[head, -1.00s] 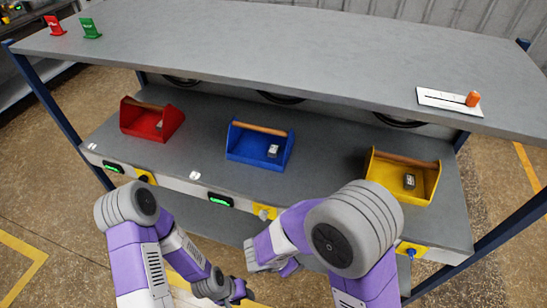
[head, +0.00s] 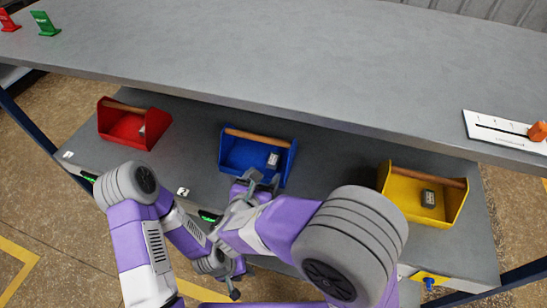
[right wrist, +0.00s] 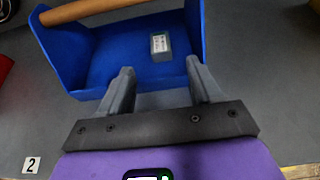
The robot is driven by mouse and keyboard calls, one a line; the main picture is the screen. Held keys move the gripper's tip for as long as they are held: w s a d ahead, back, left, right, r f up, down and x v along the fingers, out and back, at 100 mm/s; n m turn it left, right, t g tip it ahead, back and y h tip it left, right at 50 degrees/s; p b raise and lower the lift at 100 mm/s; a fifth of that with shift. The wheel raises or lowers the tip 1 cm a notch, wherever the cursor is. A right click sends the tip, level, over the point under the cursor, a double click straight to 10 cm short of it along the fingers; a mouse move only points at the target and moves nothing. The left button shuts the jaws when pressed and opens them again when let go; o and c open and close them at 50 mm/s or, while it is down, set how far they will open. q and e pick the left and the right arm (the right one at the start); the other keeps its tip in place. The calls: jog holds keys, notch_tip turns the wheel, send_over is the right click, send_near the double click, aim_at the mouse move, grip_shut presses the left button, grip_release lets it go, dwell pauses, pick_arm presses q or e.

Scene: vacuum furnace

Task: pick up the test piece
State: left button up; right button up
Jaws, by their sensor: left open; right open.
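A small grey metal block, apparently a test piece (head: 272,160), lies in the blue open-front tray (head: 235,152) on the lower shelf. In the right wrist view the block (right wrist: 160,46) lies on the blue tray's floor (right wrist: 110,65), beyond the fingertips. Similar small blocks lie in the red tray (head: 118,124) and the yellow tray (head: 400,207). My right gripper (head: 262,178) is open and empty at the blue tray's front edge; its open fingers also show in the right wrist view (right wrist: 159,68). My left gripper (head: 236,288) is low in front of the shelf, open.
A grey upper shelf (head: 300,60) overhangs the trays. It bears a red stand (head: 8,22), a green stand (head: 45,24) and a white slotted plate (head: 495,130) with an orange knob (head: 537,131). A wooden bar (right wrist: 80,10) spans the blue tray.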

aim_at(272, 163)
jog(key=b+x, duration=0.1)
jog(key=x, duration=0.7)
jog(key=shift+f, duration=0.1)
grip_shut()
